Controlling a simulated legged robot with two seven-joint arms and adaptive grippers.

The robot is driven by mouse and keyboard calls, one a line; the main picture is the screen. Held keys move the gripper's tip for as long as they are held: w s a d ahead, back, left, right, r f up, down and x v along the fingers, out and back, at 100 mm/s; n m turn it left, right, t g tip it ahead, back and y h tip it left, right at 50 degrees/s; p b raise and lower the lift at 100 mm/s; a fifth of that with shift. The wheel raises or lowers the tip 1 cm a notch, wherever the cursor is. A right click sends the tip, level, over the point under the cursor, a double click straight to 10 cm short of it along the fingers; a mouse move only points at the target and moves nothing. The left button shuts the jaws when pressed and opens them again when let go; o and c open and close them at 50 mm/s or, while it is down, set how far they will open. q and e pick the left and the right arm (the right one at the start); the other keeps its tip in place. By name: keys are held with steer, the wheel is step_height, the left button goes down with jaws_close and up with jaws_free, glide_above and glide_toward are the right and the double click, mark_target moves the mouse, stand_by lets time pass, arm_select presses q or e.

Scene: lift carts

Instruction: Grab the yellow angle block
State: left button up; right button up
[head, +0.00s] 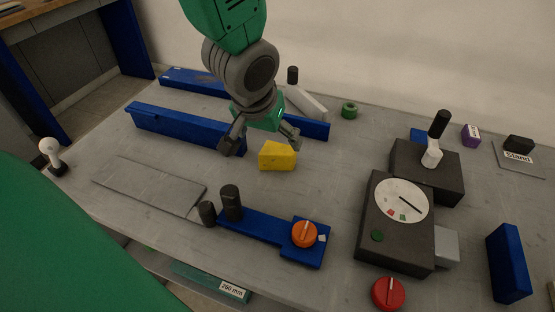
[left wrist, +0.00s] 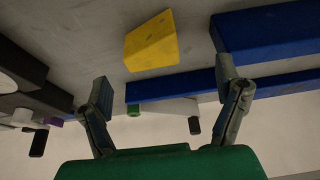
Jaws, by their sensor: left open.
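The yellow angle block (head: 278,156) lies on the grey table in the middle of the head view. It also shows in the left wrist view (left wrist: 151,44), ahead of the fingers. My left gripper (head: 262,140) is open and empty. Its fingers are spread, just behind and above the block in the head view. In the left wrist view the two fingertips (left wrist: 164,88) stand wide apart, with the block beyond them and not between them. I see no contact with the block. My right gripper does not show.
Blue bars (head: 185,127) lie to the left of and behind the block. A green ring (head: 349,110) is behind it to the right. A blue fixture with an orange knob (head: 304,233) is in front. A dark dial box (head: 382,240) stands right. Bare table surrounds the block.

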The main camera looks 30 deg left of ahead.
mark_target(281, 150)
arm_select(q)
steer(key=x, duration=0.3)
steer(key=shift+a, duration=0.1)
steer(key=shift+w+d+f+b, duration=0.2)
steer(key=shift+d+f+b, duration=0.05)
steer(key=shift+d+b, duration=0.2)
steer(key=f, duration=0.1)
steer(key=w+f+b, duration=0.1)
steer(key=w+f, duration=0.1)
steer(key=f, duration=0.1)
steer(key=shift+d, duration=0.35)
steer(key=shift+a+f, duration=0.2)
steer(key=shift+a, duration=0.4)
steer(key=shift+d, duration=0.1)
steer(key=c, duration=1)
steer(key=shift+d+r, duration=0.1)
steer(key=shift+d, duration=0.1)
steer(key=c, duration=0.4)
steer(key=shift+d+r, duration=0.15)
steer(key=shift+d, duration=0.15)
